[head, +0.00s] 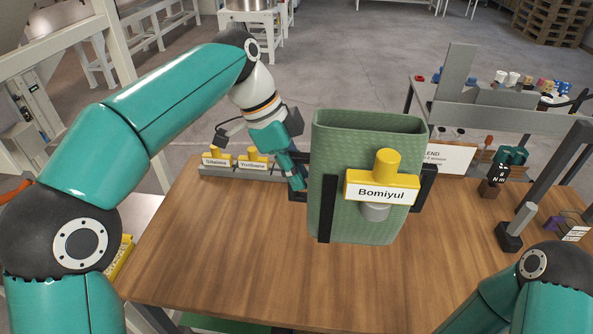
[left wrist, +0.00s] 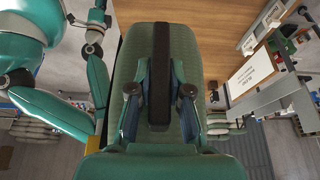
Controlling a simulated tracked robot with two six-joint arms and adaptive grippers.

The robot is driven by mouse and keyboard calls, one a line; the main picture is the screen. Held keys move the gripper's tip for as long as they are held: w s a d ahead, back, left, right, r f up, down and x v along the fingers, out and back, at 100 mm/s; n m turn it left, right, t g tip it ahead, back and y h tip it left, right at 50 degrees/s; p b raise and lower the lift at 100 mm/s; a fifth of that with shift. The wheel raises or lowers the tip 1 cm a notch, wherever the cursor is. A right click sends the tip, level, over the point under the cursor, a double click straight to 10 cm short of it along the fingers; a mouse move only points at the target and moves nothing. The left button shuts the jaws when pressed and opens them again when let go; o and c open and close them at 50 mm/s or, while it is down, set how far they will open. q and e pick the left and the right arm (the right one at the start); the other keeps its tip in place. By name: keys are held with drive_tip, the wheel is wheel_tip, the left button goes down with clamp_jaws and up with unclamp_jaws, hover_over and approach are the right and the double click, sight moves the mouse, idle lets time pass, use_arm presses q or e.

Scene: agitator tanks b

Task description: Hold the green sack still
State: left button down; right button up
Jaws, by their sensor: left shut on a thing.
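The green sack (head: 335,160) stands upright and open-topped above the wooden table in the head view, with black bars at its sides and lower front. My left gripper (head: 299,172) reaches in from the left and is shut on the sack's left side. In the left wrist view the sack (left wrist: 190,60) fills the middle, and my left gripper's fingers (left wrist: 160,95) sit on either side of a black strip. A yellow piece labelled Bomiyul (head: 382,183) shows against the sack's front; I cannot tell whether it is attached. My right gripper is out of view.
Yellow labelled pieces (head: 253,160) sit in a grey rack at the table's back left. A white sign (head: 448,157) and a dark stand (head: 512,232) are at the right. The wooden table (head: 240,245) is clear at its front left.

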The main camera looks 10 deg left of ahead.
use_arm(q)
drive_tip(key=shift+f, duration=0.15)
wheel_tip(320, 180, down, 20)
drive_tip(key=b, duration=1.5)
drive_tip(key=shift+r, duration=0.25)
idle(3.9)
drive_tip(key=shift+f, duration=0.25)
drive_tip(key=c, duration=1.7)
unclamp_jaws()
drive_tip(key=shift+c, duration=0.2)
clamp_jaws()
drive_tip(key=shift+s, duration=0.1)
